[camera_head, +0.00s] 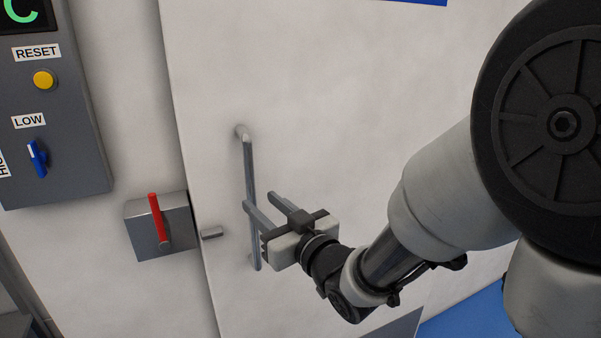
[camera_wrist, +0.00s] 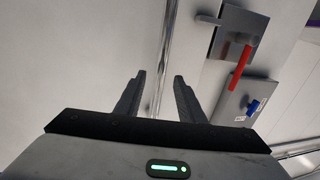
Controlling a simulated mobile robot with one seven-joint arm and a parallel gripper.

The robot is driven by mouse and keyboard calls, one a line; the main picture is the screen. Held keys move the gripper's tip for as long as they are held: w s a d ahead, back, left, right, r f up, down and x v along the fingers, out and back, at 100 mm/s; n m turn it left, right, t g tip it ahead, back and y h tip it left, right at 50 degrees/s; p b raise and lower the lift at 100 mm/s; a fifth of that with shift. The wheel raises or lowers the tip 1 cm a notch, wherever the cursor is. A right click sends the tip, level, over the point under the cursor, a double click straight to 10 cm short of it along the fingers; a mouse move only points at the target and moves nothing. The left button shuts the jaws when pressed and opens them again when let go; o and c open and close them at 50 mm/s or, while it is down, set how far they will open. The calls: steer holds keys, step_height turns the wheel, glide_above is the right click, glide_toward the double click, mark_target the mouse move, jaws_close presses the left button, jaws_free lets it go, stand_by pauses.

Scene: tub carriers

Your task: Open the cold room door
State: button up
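The pale cold room door (camera_head: 340,100) appears shut, its left edge along the wall. A vertical grey bar handle (camera_head: 249,165) is fixed on it near that edge. Left of the edge is a grey latch box (camera_head: 140,230) with a red lever (camera_head: 155,210) pointing up; a small metal tab (camera_head: 212,233) lies beside it on the door. My gripper (camera_head: 259,200) is open at the handle's lower half. In the wrist view the bar (camera_wrist: 169,45) runs between the open fingers (camera_wrist: 159,77); I cannot tell how deep it sits or whether a finger touches it.
A grey control panel (camera_head: 75,110) with a yellow RESET button (camera_head: 44,80) and a blue switch (camera_head: 38,157) is on the wall at left. My arm covers the right part of the door. A blue surface (camera_head: 470,318) shows at lower right.

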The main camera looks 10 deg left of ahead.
mark_target(253, 196)
steer(key=x, duration=0.6)
jaws_close()
